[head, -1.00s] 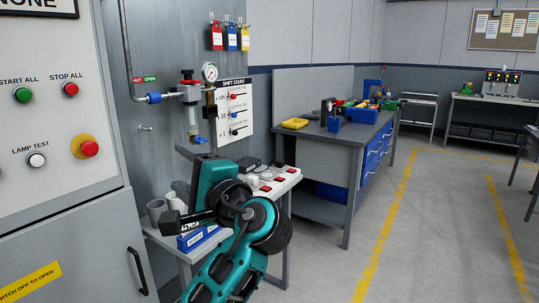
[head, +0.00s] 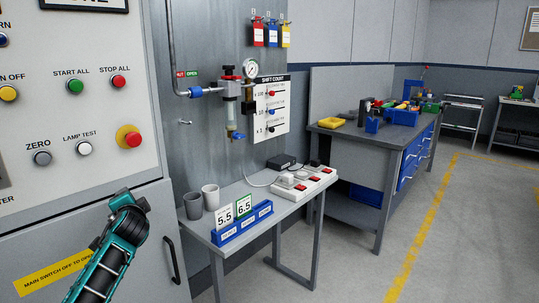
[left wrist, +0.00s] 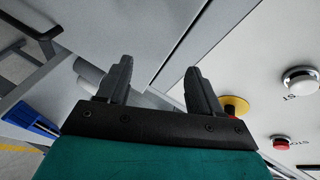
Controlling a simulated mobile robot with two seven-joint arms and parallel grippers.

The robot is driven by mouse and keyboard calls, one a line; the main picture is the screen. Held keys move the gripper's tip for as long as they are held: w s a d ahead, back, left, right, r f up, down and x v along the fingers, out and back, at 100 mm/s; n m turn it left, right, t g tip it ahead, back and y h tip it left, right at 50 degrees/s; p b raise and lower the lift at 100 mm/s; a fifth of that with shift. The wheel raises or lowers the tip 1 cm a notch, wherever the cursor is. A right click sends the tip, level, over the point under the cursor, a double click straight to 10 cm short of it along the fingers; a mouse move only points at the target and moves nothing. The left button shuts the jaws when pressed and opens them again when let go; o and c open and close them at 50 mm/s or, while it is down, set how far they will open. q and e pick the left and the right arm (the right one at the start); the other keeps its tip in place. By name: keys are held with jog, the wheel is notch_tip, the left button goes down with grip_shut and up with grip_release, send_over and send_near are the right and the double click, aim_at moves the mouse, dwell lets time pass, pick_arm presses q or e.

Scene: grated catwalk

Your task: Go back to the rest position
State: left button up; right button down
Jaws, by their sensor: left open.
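My left gripper (left wrist: 157,70) shows in the left wrist view, its two dark fingers apart with nothing between them. It hangs in front of the grey cabinet, with the yellow-collared red button (left wrist: 235,106) beyond the right finger. In the head view a teal and black part of my left arm (head: 110,250) rises from the bottom left before the cabinet's lower door. I cannot make out the gripper's fingers there. My right gripper is in neither view.
A small table (head: 262,208) holds two cups (head: 211,197), a blue card holder (head: 243,224) and a power strip (head: 300,182). The control cabinet (head: 95,190) stands close on the left. A workbench (head: 345,145) stands behind. The floor at right (head: 470,240) is clear.

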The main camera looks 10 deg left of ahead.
pick_arm(q)
jog(key=w+d+r+n+t+h, duration=0.25)
jog(key=d+n+t+h, duration=0.2)
jog(key=d+h, duration=0.4)
jog(key=s+d+f+g, duration=0.1)
jog(key=s+d+f, duration=0.3)
jog(key=s+f, duration=0.25)
jog(key=s+d+f+g+h, duration=0.1)
jog(key=s+d+f, duration=0.35)
jog(key=f, duration=0.25)
jog(key=s+d+f+g, duration=0.1)
jog(key=s+d+f, duration=0.2)
jog(key=s+f, duration=0.35)
jog(key=s+d+f+g, duration=0.1)
jog(key=s+d+f, duration=0.2)
jog(key=s, duration=0.6)
jog(key=s+d+f+g+h, duration=0.1)
jog(key=s+d+f+g, duration=0.1)
jog(key=s+f, duration=0.3)
jog(key=s+d, duration=0.1)
jog(key=s, duration=0.3)
jog(key=shift+s, duration=0.4)
